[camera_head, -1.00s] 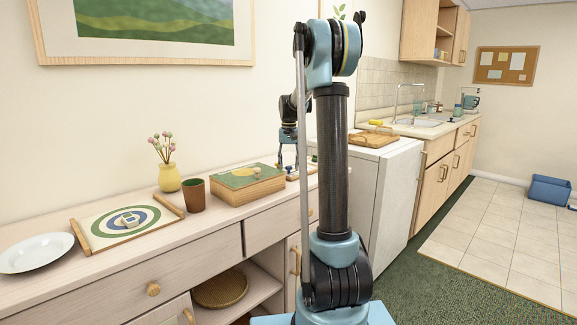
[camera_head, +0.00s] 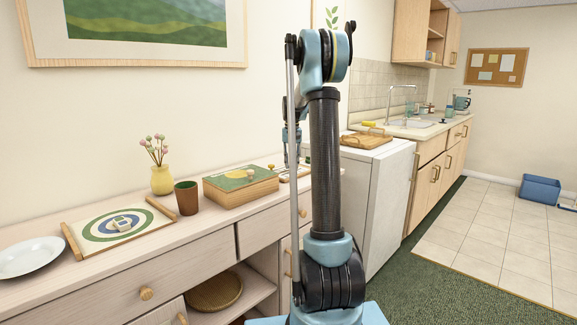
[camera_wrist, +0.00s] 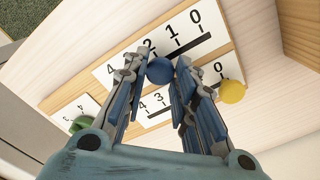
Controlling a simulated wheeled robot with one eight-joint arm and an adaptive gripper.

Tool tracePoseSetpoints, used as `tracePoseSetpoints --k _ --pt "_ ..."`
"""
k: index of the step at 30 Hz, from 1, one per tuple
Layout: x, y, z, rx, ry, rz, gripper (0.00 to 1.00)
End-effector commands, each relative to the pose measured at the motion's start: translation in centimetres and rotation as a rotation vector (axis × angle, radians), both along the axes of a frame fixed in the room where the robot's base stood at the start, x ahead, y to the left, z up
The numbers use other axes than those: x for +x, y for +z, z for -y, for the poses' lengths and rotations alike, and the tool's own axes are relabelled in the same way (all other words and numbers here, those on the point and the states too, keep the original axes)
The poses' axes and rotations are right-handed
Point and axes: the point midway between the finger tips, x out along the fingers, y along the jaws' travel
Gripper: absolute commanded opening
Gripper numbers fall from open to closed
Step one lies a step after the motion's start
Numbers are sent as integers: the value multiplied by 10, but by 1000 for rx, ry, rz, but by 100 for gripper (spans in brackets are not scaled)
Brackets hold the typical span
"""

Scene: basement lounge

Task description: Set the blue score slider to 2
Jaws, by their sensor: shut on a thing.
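The score board (camera_wrist: 188,52) lies on the cabinet top in the wrist view, with number rows and dark slots. The blue slider knob (camera_wrist: 160,71) stands between the fingertips of my gripper (camera_wrist: 158,76), which is shut on it. The knob is just below the printed 2 (camera_wrist: 147,46); its exact mark is hidden by the knob and fingers. The 3 of that row is covered by a finger. A yellow knob (camera_wrist: 232,91) is near a 0, and a green knob (camera_wrist: 80,123) is at lower left. In the head view my gripper (camera_head: 291,163) points down at the board.
A wooden box with a green lid (camera_head: 240,191) stands left of the board. Further left are a brown cup (camera_head: 186,203), a yellow vase (camera_head: 162,181), a target mat (camera_head: 86,240) and a white plate (camera_head: 28,256).

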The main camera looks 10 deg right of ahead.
Motion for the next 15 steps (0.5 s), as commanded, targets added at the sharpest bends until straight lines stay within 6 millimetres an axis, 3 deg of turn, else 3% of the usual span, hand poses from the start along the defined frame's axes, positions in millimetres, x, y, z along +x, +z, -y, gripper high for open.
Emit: tracePoseSetpoints --k 2,3,5,15 --pt "0 0 0 -1 0 0 0" --pt "0 0 0 -1 0 0 30" --pt "0 0 0 -1 0 0 43" --pt "0 0 0 0 0 0 46"
